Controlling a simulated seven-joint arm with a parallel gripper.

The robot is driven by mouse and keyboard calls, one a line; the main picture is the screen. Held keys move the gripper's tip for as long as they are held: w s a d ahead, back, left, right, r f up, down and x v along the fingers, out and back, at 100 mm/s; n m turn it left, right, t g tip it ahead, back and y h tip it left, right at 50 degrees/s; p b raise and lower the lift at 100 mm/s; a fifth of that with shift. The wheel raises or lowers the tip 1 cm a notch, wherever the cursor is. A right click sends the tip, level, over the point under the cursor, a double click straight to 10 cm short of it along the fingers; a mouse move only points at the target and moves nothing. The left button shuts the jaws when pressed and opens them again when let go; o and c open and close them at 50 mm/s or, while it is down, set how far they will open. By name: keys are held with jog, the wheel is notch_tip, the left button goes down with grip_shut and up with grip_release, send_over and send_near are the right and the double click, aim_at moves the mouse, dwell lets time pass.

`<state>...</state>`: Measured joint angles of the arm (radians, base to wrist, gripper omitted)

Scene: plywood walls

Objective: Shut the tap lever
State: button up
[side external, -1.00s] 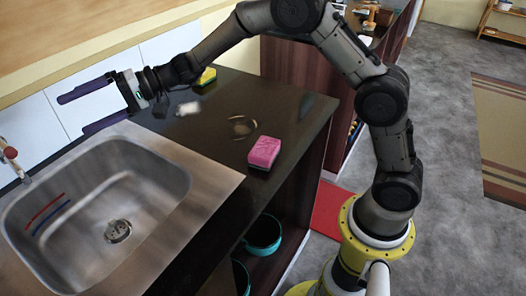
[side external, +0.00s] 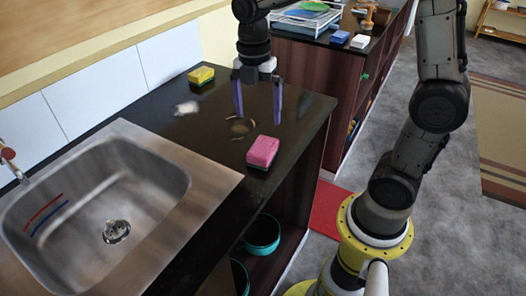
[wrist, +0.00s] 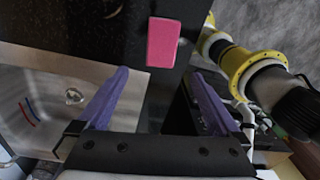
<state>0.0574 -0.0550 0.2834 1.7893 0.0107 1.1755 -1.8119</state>
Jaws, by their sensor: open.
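The tap (side external: 10,162) is at the left edge of the side external view, behind the sink, and is partly cut off by the frame. It has a metal body and a red part (side external: 8,153) near the top; I cannot tell the lever's exact position. My gripper (side external: 257,120) is open and empty, with its purple fingers pointing down over the dark counter, well to the right of the tap. The open fingers also show in the wrist view (wrist: 160,74). The tap cannot be made out in the wrist view.
The steel sink (side external: 172,158) fills the left front. A pink sponge (side external: 263,151) lies on the dark counter (side external: 160,105), near my gripper. A yellow sponge (side external: 201,75) and a small white object (side external: 187,108) lie further back. White wall tiles (side external: 100,83) stand behind.

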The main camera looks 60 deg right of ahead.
jog(key=d+r, duration=0.1)
send_over(262, 148)
jog(key=shift+t, duration=0.3)
jog(key=f, duration=0.8)
jog(key=shift+w+d, duration=0.15)
jog(key=shift+d, duration=0.1)
jog(key=shift+a+f, duration=0.15)
jog(key=shift+f, duration=2.45)
jog(key=shift+c, duration=0.2)
jog(key=c, duration=1.4)
jog(key=shift+r, duration=0.1)
